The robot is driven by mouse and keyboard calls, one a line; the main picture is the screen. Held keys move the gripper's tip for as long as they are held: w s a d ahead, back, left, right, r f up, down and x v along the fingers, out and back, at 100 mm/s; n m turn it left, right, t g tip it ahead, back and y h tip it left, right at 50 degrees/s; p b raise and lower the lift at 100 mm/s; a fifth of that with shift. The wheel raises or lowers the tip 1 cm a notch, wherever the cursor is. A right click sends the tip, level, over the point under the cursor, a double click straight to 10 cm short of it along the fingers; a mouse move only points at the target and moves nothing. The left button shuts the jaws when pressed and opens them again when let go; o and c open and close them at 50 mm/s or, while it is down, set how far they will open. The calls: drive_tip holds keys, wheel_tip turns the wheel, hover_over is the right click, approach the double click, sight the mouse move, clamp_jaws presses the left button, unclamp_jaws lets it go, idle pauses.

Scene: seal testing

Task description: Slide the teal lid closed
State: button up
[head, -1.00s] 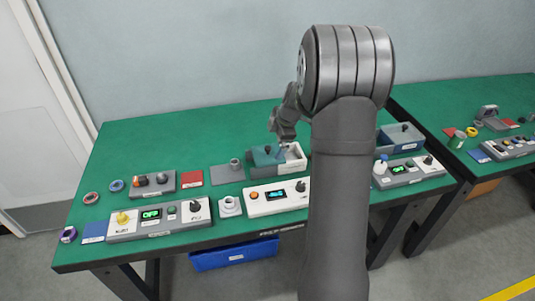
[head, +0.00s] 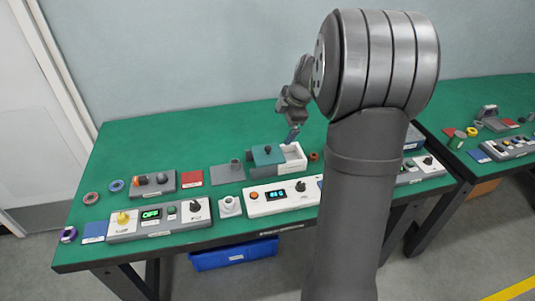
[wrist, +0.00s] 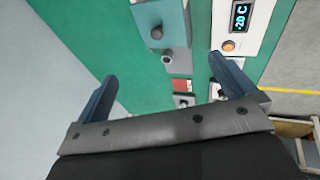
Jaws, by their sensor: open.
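The teal lid (head: 264,158) covers the left part of a white box (head: 296,166); the right part of the box stands open. A dark knob (head: 268,149) stands up on the lid. The lid also shows at the top of the wrist view (wrist: 172,18), with its knob (wrist: 156,32). My gripper (head: 291,138) is above the open right end of the box, apart from the lid as far as I can tell. In the wrist view its two blue fingers (wrist: 165,76) are spread wide with nothing between them.
A white control unit (head: 263,208) with a lit display and orange button lies in front of the box. An orange ring (head: 314,156) lies just right of the box.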

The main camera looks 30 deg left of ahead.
drive_tip(key=shift+s+d+r, duration=0.1)
drive_tip(key=shift+d+r, duration=0.1)
drive_tip(key=shift+r, duration=0.25)
